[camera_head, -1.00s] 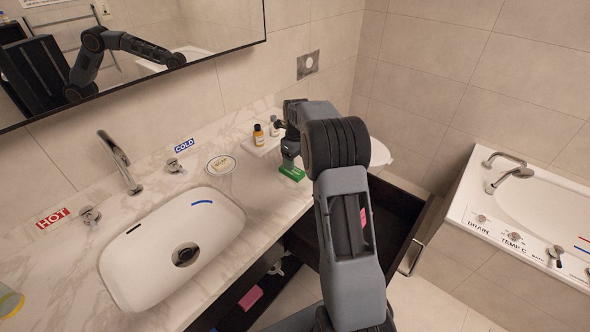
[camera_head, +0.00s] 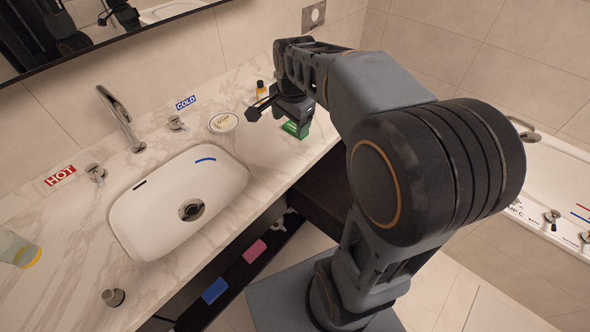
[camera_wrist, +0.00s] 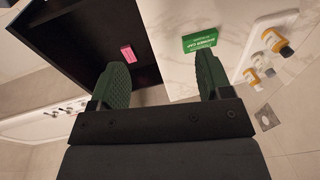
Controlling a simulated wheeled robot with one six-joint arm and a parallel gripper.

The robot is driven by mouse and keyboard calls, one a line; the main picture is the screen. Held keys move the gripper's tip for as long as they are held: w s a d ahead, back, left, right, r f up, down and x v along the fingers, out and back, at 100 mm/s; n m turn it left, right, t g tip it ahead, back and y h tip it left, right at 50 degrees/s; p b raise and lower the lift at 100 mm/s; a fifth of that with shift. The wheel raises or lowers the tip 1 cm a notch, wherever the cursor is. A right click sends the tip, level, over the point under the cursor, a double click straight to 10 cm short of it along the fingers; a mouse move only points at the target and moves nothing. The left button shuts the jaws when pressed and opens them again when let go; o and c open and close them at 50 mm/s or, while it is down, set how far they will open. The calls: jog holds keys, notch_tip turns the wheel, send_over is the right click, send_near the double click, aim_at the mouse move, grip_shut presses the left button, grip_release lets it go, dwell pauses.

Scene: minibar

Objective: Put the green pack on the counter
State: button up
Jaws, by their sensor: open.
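The green pack (camera_head: 297,128) rests on the marble counter (camera_head: 262,152) near its front edge, to the right of the sink. My arm and gripper partly cover it in the head view. In the wrist view the green pack (camera_wrist: 200,40) lies just beyond the right fingertip, with nothing gripping it. My gripper (camera_wrist: 162,72) is open, and no object sits between its two dark green fingers. The white counter (camera_wrist: 176,72) shows behind and between the fingers.
A small bottle (camera_head: 261,89) and a soap dish (camera_head: 223,122) stand on the counter. A black drawer with a pink item (camera_wrist: 128,54) is left of the counter in the wrist view. Pink (camera_head: 255,251) and blue (camera_head: 214,291) items lie on a low shelf.

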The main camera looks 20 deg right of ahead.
jog(key=s+a+f+n, duration=0.2)
jog(key=s+n, duration=0.4)
jog(key=s+a+f+n+t, duration=0.1)
jog(key=s+a+f+n, duration=0.1)
jog(key=s+n, duration=0.5)
jog(key=shift+a+n+t, duration=0.3)
jog(key=shift+a, duration=0.1)
jog(key=shift+w+r, duration=0.1)
